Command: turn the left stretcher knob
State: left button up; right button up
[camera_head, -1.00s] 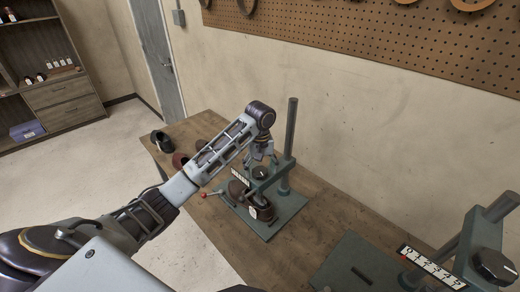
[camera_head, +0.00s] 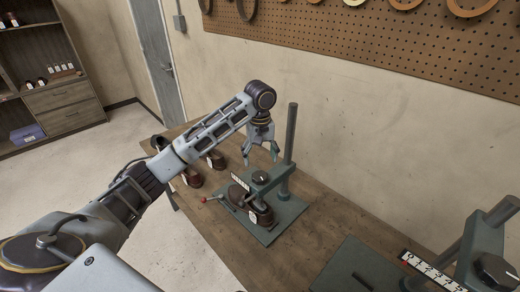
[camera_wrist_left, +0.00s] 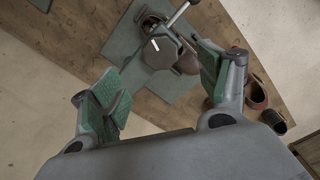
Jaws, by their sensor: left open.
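The left stretcher (camera_head: 287,214) is a green stand with a post and a shoe on it. Its dark knob (camera_head: 261,177) has a white mark and sits on top of the stretcher's arm. The knob also shows in the left wrist view (camera_wrist_left: 164,54), beyond the fingertips. My left gripper (camera_head: 261,158) is open and empty above the knob, pointing down, apart from it. In the left wrist view its green-padded fingers (camera_wrist_left: 163,88) are spread wide, with nothing between them. My right gripper is out of view.
A second stretcher with a black knob (camera_head: 496,270) and a number scale (camera_head: 434,270) stands at the lower right. Loose shoes (camera_head: 215,160) lie on the wooden table (camera_head: 318,222) behind my left arm. The left stretcher's post (camera_head: 290,140) rises close beside my gripper.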

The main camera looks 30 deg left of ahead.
pick_arm(q)
jog(key=shift+r, duration=1.55)
